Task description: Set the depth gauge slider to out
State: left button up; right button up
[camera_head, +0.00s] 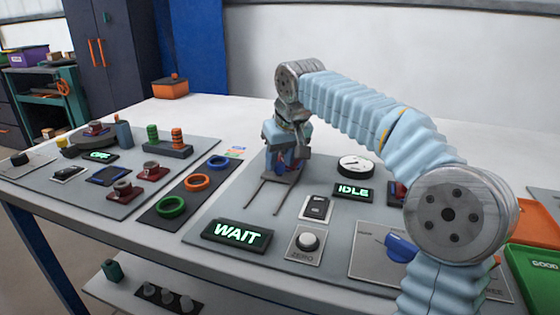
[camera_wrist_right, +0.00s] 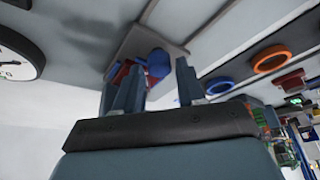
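The depth gauge slider (camera_head: 284,173) is a grey plate on two thin rails (camera_head: 250,200), at the far end of the rails in the head view. It carries a red block (camera_wrist_right: 121,75) and a round blue part (camera_wrist_right: 159,62). My right gripper (camera_head: 287,150) hangs over the plate and hides much of it. In the right wrist view my two fingers (camera_wrist_right: 155,88) are spread, with the red and blue parts seen beyond and between them. I cannot tell whether the fingers touch them. My left gripper is not in view.
A round dial (camera_head: 356,166), an IDLE display (camera_head: 353,191), a WAIT display (camera_head: 237,235), a rocker switch (camera_head: 316,208) and a ZERO button (camera_head: 307,242) surround the rails. The table behind the panel is largely clear.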

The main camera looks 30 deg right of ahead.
jog(key=shift+w+f, duration=0.2)
jog(key=shift+f, duration=0.35)
grip_shut()
jog(key=s+a+b, duration=0.1)
jog(key=s+a, duration=0.2)
jog(key=s+a+b, duration=0.1)
jog(key=s+a, duration=0.2)
jog(key=a, duration=0.1)
jog(key=s+a+b, duration=0.1)
jog(key=s+a, duration=0.2)
jog(key=shift+a, duration=0.3)
grip_release()
